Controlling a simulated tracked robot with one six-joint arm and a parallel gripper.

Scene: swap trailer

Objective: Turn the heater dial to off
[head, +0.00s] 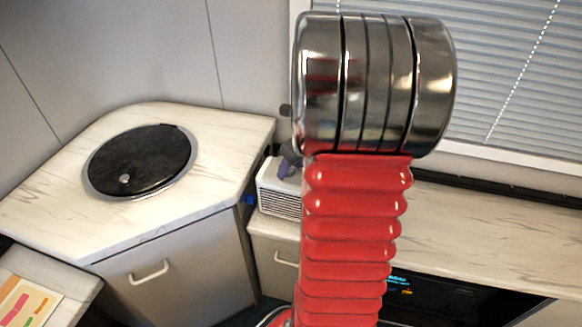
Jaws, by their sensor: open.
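The heater (279,203) is a small white box with a slatted grille. It stands at the back, in the corner between the left counter and the right worktop. My raised arm covers its right side, and I cannot make out its dial. A dark grey-purple shape, which looks like part of my gripper (289,161), shows at the top of the heater from behind my arm. The jaws are open, but most of the gripper is hidden. I cannot tell whether it touches the heater.
A marbled corner counter (60,199) on the left holds a round black lid (140,160). A black appliance with a lit display (398,280) is under the right worktop (490,228). A window blind (510,75) hangs behind. A colourful card (25,302) lies at lower left.

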